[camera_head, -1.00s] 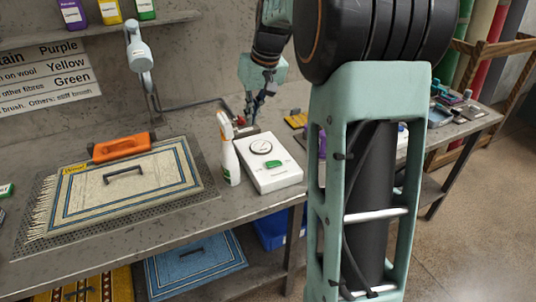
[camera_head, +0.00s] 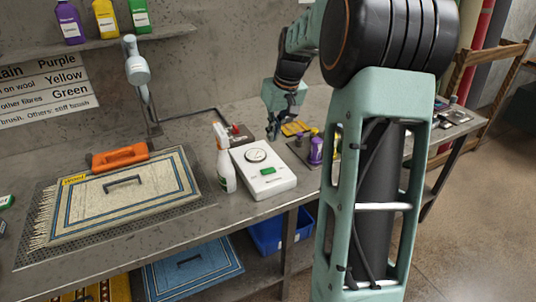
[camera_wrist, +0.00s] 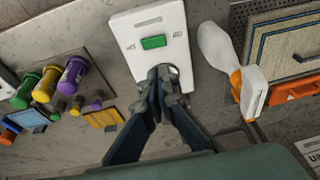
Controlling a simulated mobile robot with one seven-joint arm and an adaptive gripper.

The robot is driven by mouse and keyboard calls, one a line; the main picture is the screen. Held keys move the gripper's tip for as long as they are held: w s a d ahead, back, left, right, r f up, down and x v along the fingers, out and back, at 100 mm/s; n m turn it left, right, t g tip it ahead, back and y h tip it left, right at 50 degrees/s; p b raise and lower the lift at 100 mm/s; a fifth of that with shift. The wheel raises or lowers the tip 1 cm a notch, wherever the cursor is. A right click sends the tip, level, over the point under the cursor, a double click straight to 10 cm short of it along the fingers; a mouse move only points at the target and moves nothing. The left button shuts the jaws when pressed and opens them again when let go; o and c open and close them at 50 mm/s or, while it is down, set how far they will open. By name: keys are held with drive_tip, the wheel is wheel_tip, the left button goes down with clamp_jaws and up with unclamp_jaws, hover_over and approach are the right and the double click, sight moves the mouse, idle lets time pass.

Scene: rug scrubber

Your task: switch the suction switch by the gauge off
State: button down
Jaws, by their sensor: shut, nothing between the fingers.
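The white suction box (camera_head: 280,184) stands on the bench, with a round gauge (camera_head: 255,155) and a green switch (camera_head: 267,170) on its top. In the wrist view the green switch (camera_wrist: 153,42) lies across the white box (camera_wrist: 120,28), just beyond my fingertips, with small marks at either side. I cannot tell which way the switch is tipped. My gripper (camera_head: 272,136) is behind the box in the head view. In the wrist view my gripper (camera_wrist: 164,76) is shut and empty, its fingertips in front of the gauge and partly hiding it.
A white spray bottle (camera_head: 224,165) with an orange nozzle stands close left of the box. A red-knobbed item (camera_head: 236,130) is behind the box.

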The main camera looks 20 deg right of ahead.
approach(265, 170)
drive_tip(key=x, duration=0.5)
drive_tip(key=shift+w+a+p, duration=0.15)
drive_tip(key=shift+w+p, duration=0.15)
drive_tip(key=shift+p, duration=0.05)
drive_tip(key=shift+f, duration=0.7)
drive_tip(key=shift+a+f+h+b, duration=0.4)
drive_tip(key=shift+f+b, duration=0.15)
drive_tip(key=shift+b, duration=0.55)
drive_tip(key=shift+d+r+p, duration=0.15)
drive_tip(key=shift+r+p, duration=0.05)
drive_tip(key=shift+p, duration=0.1)
drive_tip(key=shift+d, duration=0.1)
drive_tip(key=shift+d+r, duration=0.2)
drive_tip(key=shift+d, duration=0.55)
